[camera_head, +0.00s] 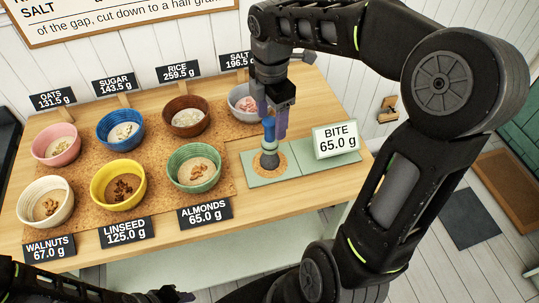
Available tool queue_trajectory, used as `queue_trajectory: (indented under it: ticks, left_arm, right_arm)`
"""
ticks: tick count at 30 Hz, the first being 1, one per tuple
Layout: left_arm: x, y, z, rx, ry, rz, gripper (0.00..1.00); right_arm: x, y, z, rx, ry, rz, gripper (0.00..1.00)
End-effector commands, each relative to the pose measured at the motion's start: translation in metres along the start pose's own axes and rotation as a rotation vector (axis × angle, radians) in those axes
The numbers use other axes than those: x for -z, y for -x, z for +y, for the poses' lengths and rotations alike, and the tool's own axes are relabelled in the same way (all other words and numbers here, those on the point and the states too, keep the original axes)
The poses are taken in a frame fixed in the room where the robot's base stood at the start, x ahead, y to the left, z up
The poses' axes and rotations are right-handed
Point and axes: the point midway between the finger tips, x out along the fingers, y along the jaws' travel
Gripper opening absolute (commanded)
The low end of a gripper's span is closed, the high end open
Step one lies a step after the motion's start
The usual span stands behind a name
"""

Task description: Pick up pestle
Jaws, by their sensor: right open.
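The pestle (269,149) stands upright, with a blue upper part and a dark grey rounded foot. It is on a round cork mat (284,163) on a pale green tile at the table's right side. My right gripper (273,130) points down from above, with its purple fingers at the pestle's blue top. It is open; one finger partly overlaps the handle, and I cannot tell whether it touches. My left gripper (170,295) is only partly in view at the bottom edge, low in front of the table, and its fingers are unclear.
Several bowls stand in two rows on a cork board (80,206) to the left, with black weight labels. The salt bowl (243,103) is close behind my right gripper. A white "BITE 65.0 g" sign (335,140) stands just right of the pestle.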

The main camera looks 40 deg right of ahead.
Motion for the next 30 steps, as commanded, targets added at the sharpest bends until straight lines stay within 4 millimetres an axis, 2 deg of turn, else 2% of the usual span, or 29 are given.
queue_trajectory:
  ticks: [5,13,23,26,30]
  left_arm:
    - [0.000,0.001,0.000,0.000,0.000,0.000,0.36]
    - [0.000,0.002,0.000,0.001,0.000,0.000,0.36]
    - [0.000,0.002,0.001,0.001,0.000,0.000,0.36]
    - [0.000,0.004,0.001,0.002,0.001,-0.001,0.36]
    - [-0.001,0.009,0.003,0.003,0.002,-0.002,0.36]
  right_arm:
    - [0.000,-0.002,0.000,0.001,0.000,0.000,0.64]
    - [0.000,-0.025,0.000,0.001,0.000,0.001,0.64]
    - [0.000,-0.028,0.001,0.002,0.000,0.000,0.64]
    - [0.000,-0.036,0.002,0.003,0.000,0.000,0.64]
    - [0.001,-0.057,0.004,0.004,0.001,0.002,0.64]
